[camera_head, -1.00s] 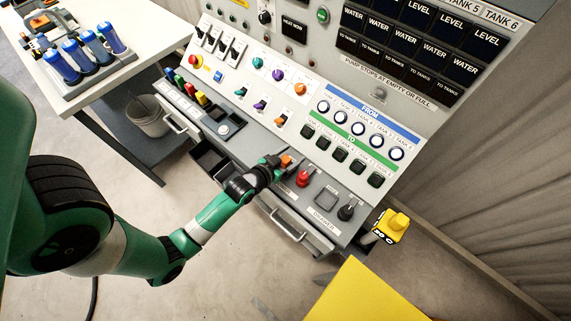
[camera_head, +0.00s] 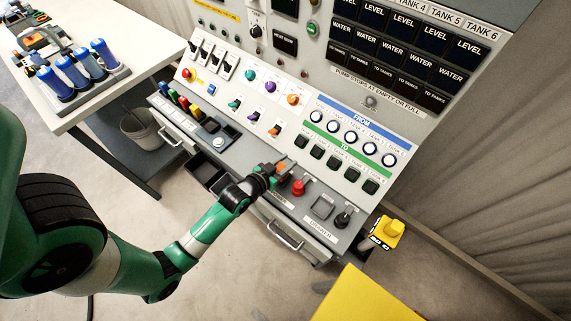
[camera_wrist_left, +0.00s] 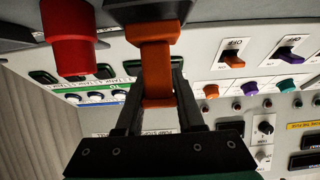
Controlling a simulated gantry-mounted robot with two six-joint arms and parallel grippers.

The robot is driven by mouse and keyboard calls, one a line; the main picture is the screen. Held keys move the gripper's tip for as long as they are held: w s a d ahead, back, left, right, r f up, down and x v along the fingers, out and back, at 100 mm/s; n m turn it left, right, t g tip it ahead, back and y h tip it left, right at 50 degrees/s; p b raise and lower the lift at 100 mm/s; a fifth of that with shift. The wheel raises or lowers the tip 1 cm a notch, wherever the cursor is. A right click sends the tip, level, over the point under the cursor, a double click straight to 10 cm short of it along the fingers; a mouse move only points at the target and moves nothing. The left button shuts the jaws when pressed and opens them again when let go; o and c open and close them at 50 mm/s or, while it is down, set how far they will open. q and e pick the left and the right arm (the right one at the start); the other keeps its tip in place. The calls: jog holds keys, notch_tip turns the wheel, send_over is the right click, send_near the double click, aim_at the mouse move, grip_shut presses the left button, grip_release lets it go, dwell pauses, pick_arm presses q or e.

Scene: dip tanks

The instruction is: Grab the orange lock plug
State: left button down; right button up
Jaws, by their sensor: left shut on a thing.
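The orange lock plug (camera_wrist_left: 157,70) shows large in the left wrist view, under a dark holder (camera_wrist_left: 150,10). My left gripper (camera_wrist_left: 158,95) has its dark fingers on both sides of the plug and is shut on it. In the head view the left gripper (camera_head: 273,172) is at the lower ledge of the control panel, left of the red knob (camera_head: 298,187). Only a little of the orange plug (camera_head: 281,170) shows there between the fingers. My right gripper is in neither view.
The red knob also shows in the left wrist view (camera_wrist_left: 70,40), close beside the plug. A black switch (camera_head: 343,217) stands further right on the ledge. A yellow block (camera_head: 388,231) is beyond the panel's right end. Blue cylinders (camera_head: 72,72) stand on the white table.

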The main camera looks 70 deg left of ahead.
pick_arm(q)
jog(key=s+d+r+p, duration=0.3)
jog(key=s+d+r, duration=0.6)
jog(key=s+r, duration=0.1)
jog(key=shift+s+d+r, duration=0.2)
jog(key=shift+s+r, duration=0.1)
jog(key=shift+r, duration=0.25)
jog(key=shift+a, duration=0.1)
